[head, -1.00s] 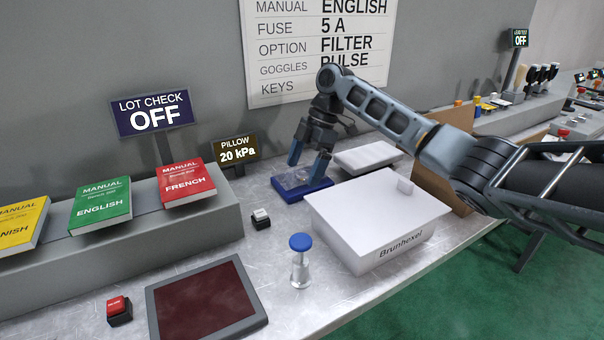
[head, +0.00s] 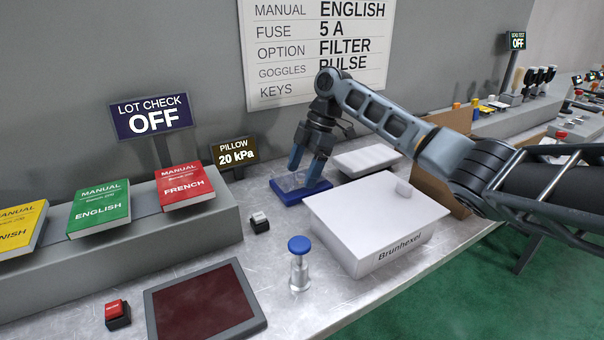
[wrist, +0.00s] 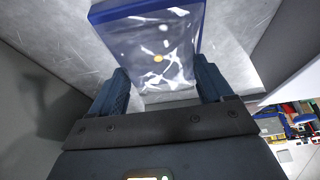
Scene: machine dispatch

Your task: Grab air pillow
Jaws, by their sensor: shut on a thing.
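The air pillow (wrist: 155,48) is clear and shiny, with a small yellow spot in the wrist view. It lies over a blue tray (wrist: 112,10). In the head view the pillow (head: 291,181) shows faintly above the blue tray (head: 318,187), partly behind my fingers. My gripper (head: 307,170) points down at the tray. In the wrist view my gripper (wrist: 162,88) has one finger at each side of the pillow's near end, shut on it. Whether the pillow is clear of the tray cannot be told.
A white box (head: 370,215) marked Brunhexel stands just right of the tray. A flatter white item (head: 367,159) lies behind it. The pillow sign (head: 235,153) reads 20 kPa.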

